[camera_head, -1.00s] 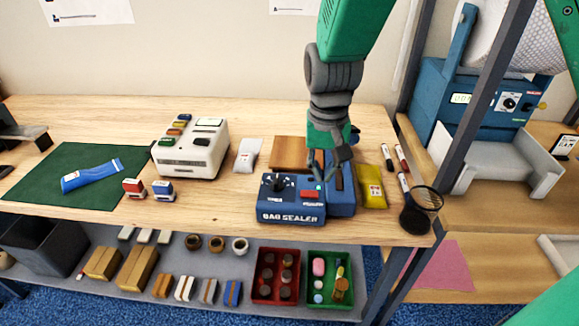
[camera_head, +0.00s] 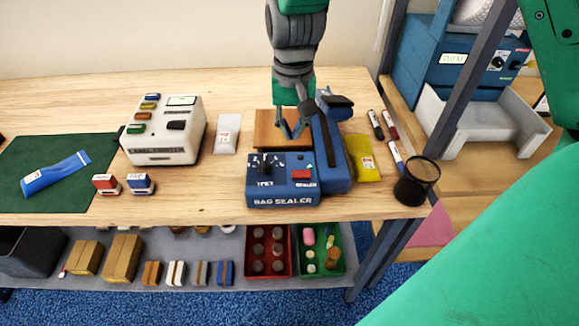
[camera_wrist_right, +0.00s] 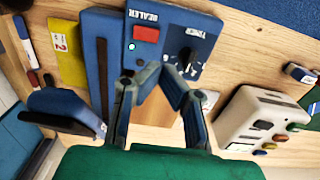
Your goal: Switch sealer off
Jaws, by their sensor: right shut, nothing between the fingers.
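The blue bag sealer (camera_head: 283,199) stands near the front edge of the bench. Its top panel has a red switch (camera_head: 301,174) and a black knob (camera_head: 265,165). The switch also shows in the right wrist view (camera_wrist_right: 146,34), with a small pale, bright dot beside it; I cannot tell the switch's position. The sealer's dark-tipped arm is raised at its back right. My right gripper (camera_head: 292,136) is shut and empty, just behind the panel and above a brown board. In the wrist view its fingertips (camera_wrist_right: 161,72) point toward the panel, apparently apart from it. My left gripper is out of view.
A shelf post (camera_head: 465,100) rises farther right.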

